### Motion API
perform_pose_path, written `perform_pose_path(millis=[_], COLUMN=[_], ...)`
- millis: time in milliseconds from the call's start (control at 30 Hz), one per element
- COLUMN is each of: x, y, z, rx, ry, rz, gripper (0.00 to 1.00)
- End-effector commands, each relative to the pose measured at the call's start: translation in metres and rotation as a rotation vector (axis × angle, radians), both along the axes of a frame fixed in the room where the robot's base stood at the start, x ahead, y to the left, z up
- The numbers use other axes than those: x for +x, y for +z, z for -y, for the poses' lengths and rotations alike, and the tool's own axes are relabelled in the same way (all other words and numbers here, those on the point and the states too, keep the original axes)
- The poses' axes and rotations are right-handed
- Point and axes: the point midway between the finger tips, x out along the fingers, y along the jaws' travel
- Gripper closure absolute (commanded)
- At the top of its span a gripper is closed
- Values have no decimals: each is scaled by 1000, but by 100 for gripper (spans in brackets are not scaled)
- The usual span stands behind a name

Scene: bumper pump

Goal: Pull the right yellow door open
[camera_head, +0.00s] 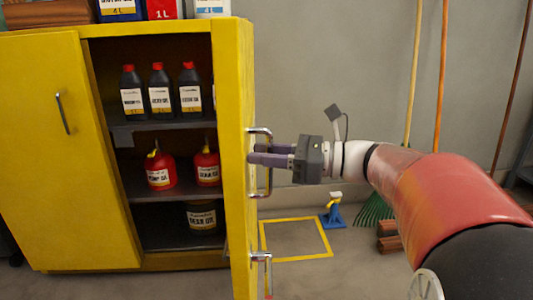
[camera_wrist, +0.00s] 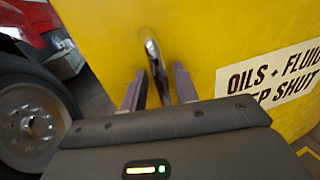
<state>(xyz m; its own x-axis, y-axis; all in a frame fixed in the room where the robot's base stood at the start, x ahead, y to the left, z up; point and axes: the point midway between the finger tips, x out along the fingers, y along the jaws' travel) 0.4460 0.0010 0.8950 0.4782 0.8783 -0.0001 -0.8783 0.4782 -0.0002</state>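The right yellow door (camera_head: 238,120) of the cabinet stands swung out toward me, seen nearly edge-on in the head view, with the shelves behind it exposed. Its metal handle (camera_head: 267,185) is a vertical bar on the door's outer face. My gripper (camera_head: 254,153) is level with the handle, its fingers pointing left at the door. In the wrist view, the handle (camera_wrist: 154,62) stands between the two fingers of my gripper (camera_wrist: 160,84), with gaps showing, so the gripper is open around it. The door face (camera_wrist: 225,35) with a label fills much of that view.
The left yellow door (camera_head: 55,150) is closed. Dark bottles (camera_head: 160,92) and red cans (camera_head: 160,170) stand on the shelves. A blue floor item (camera_head: 333,213) and long poles (camera_head: 412,80) are right of the cabinet. The wrist view shows a wheel (camera_wrist: 30,120) at left.

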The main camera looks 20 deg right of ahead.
Motion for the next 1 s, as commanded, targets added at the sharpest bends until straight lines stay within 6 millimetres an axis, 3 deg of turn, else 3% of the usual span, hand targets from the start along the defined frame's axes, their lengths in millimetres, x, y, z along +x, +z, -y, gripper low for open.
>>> perform_pose_path(millis=[300, 700, 1000], x=[-1, -30, -38], y=[0, 0, 0], z=[4, 58, 69], rx=[0, 0, 0], ry=[-4, -6, 0], rz=[0, 0, 0], gripper=[70, 70, 70])
